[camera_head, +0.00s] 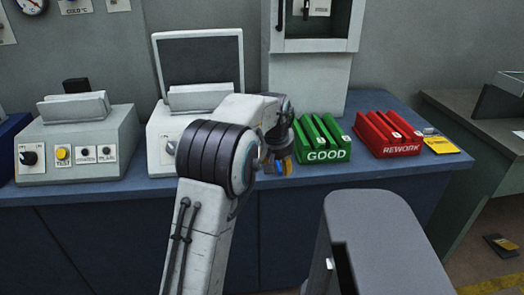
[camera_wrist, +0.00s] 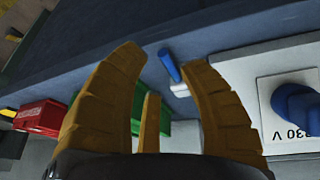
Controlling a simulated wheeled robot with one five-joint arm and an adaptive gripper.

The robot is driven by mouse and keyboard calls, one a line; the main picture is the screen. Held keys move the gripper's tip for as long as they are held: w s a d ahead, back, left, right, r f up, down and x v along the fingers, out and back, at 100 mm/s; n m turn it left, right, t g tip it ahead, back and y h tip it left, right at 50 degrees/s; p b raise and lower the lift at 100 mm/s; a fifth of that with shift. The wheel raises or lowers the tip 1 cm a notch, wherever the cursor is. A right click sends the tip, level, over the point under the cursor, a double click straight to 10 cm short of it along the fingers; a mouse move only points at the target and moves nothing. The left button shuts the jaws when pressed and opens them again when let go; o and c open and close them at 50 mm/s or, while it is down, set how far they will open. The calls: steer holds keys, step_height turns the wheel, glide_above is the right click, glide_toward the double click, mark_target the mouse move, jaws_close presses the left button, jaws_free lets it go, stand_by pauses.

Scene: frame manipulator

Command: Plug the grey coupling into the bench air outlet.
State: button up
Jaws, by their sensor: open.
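My gripper (camera_wrist: 160,58) has yellow fingers spread apart, with nothing seen held between them. In the head view my gripper (camera_head: 279,166) is low over the front of the blue bench, left of the green GOOD rack and partly hidden by my arm. In the wrist view a small blue piece with a pale grey end (camera_wrist: 180,90) lies by the tip of the right-hand finger; I cannot tell whether it is the grey coupling. A blue plug (camera_wrist: 298,108) sits in a plate marked 230 V. I cannot make out the air outlet.
The green GOOD rack (camera_head: 322,139) and red REWORK rack (camera_head: 388,134) stand on the blue bench (camera_head: 420,178) to the right. A yellow card (camera_head: 441,146) lies beyond them. A grey test box (camera_head: 77,143) stands at the left.

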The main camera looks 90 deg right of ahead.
mark_target(278, 163)
steer(key=shift+w+d+r+n, duration=0.1)
steer(key=shift+d+r+n, duration=0.15)
steer(key=shift+d+n, duration=0.4)
steer(key=shift+a+n, duration=0.2)
steer(key=shift+n, duration=0.15)
steer(key=shift+f, duration=0.1)
steer(key=shift+x, duration=0.95)
steer(key=shift+d, duration=0.1)
steer(key=shift+d+x, duration=0.2)
steer(key=shift+x, duration=2.4)
